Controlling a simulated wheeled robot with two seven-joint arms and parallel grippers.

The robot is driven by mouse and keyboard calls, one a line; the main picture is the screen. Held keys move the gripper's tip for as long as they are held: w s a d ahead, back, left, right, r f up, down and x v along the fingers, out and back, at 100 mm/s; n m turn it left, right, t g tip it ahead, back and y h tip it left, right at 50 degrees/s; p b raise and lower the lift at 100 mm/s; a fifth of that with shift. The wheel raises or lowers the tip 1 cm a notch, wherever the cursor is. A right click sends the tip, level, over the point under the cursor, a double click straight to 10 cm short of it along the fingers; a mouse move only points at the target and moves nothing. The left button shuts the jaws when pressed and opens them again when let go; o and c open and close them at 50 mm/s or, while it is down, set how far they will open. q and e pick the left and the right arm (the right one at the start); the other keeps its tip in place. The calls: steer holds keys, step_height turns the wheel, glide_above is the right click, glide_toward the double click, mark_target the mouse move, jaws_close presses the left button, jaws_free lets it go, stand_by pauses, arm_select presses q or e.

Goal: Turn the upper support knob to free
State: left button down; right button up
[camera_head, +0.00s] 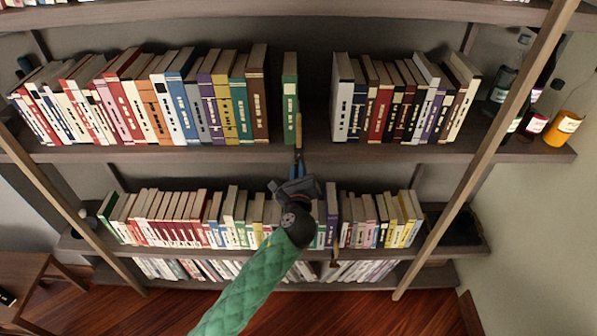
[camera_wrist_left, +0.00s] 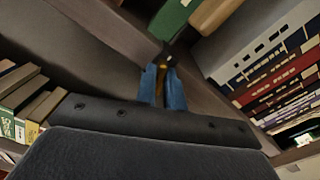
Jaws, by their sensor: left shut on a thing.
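The upper support knob (camera_head: 298,128) shows as a narrow tan-brown piece at the upper shelf's front edge, in front of a lone green book (camera_head: 290,82). In the left wrist view, its tan part (camera_wrist_left: 213,13) is at the top, beside the green book (camera_wrist_left: 172,18). My left gripper (camera_head: 298,160) reaches up from below, its blue fingertips just under the tan part. In the wrist view, the fingertips (camera_wrist_left: 163,86) are shut around a small dark and brassy piece, seemingly the knob's lower end. The fingers partly hide it. My right gripper is out of view.
Upright books (camera_head: 180,100) fill the upper shelf's left side, with another row (camera_head: 400,100) at right. Gaps flank the green book. Bottles (camera_head: 562,127) stand at the far right. The lower shelf's book row (camera_head: 165,215) lies behind my left arm.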

arm_select(q)
steer(key=n+b, duration=0.5)
steer(key=n, duration=0.7)
steer(key=shift+a+f+n, duration=0.1)
steer(key=shift+f+n, duration=0.05)
steer(key=shift+n, duration=0.15)
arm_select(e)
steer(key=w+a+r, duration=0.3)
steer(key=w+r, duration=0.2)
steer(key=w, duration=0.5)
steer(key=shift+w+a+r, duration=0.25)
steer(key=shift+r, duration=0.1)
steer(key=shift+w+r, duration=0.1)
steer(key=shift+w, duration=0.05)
arm_select(q)
steer(key=c, duration=1.5)
jaws_free()
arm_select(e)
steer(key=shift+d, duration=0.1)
arm_select(q)
steer(key=shift+s, duration=0.15)
